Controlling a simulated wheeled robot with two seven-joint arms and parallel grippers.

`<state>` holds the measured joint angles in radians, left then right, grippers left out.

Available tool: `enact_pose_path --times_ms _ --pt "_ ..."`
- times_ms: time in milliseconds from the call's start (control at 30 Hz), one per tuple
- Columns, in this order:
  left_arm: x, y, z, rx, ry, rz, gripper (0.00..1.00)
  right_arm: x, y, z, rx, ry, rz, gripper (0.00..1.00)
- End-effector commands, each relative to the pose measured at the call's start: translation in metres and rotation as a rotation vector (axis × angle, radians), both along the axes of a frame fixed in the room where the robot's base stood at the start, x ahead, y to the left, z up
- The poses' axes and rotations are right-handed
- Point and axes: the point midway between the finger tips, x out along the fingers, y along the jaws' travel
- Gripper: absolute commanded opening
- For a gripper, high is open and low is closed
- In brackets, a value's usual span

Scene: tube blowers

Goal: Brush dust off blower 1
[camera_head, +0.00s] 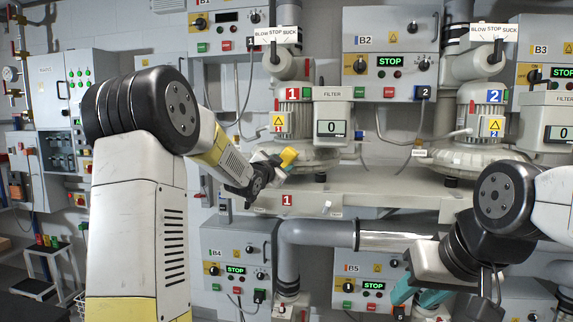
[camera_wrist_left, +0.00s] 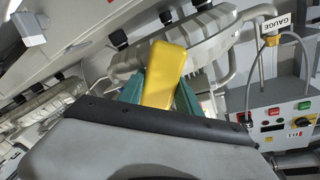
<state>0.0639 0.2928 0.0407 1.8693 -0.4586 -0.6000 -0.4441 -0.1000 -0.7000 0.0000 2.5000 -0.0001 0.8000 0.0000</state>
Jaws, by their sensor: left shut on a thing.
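Blower 1 (camera_head: 306,160), a grey machine with a red "1" label, stands on the long shelf left of centre in the head view. My left gripper (camera_head: 272,163) is at the blower's left front and is shut on a yellow block-like piece, the brush (camera_head: 288,156). In the left wrist view the yellow piece (camera_wrist_left: 165,72) sits between the teal fingers; no bristles show. Whether it touches the blower I cannot tell. No dust can be made out. My right gripper (camera_head: 416,294) is low at the right, its teal fingers apart with nothing visible between them.
Blower 2 (camera_head: 465,161) stands to the right on the same shelf (camera_head: 375,188). A filter box (camera_head: 332,109) reading 0 is just right of blower 1. A large grey pipe (camera_head: 318,233) runs under the shelf. Control boxes and hanging cables line the wall.

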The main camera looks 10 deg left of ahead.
Motion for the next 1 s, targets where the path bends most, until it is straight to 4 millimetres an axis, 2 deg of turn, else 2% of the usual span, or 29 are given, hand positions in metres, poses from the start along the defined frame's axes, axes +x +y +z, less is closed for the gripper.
enact_pose_path --times_ms 167,367,400,567,600,767,1000 --pt "0.004 0.002 0.001 0.0 -0.001 0.002 0.08 0.0 0.0 0.0 0.0 0.0 0.0 0.36" --pt "0.009 0.019 0.0 0.0 0.0 0.004 0.09 0.0 0.0 0.0 0.0 0.0 0.0 0.36" --pt "0.01 0.023 0.0 0.001 -0.001 0.004 0.02 0.0 0.0 0.0 0.0 0.0 0.0 0.36" --pt "0.014 0.033 0.0 -0.001 0.0 0.004 0.03 0.0 0.0 0.0 0.0 0.0 0.0 0.36" --pt "0.014 0.035 0.0 -0.001 -0.001 0.003 0.0 0.0 0.0 0.0 0.0 0.0 0.0 0.36" --pt "0.015 0.039 0.0 0.0 -0.001 0.003 0.0 0.0 0.0 0.0 0.0 0.0 0.0 0.36" --pt "0.019 0.059 0.0 0.0 -0.001 0.004 0.0 0.0 0.0 0.0 0.0 0.0 0.0 0.36"
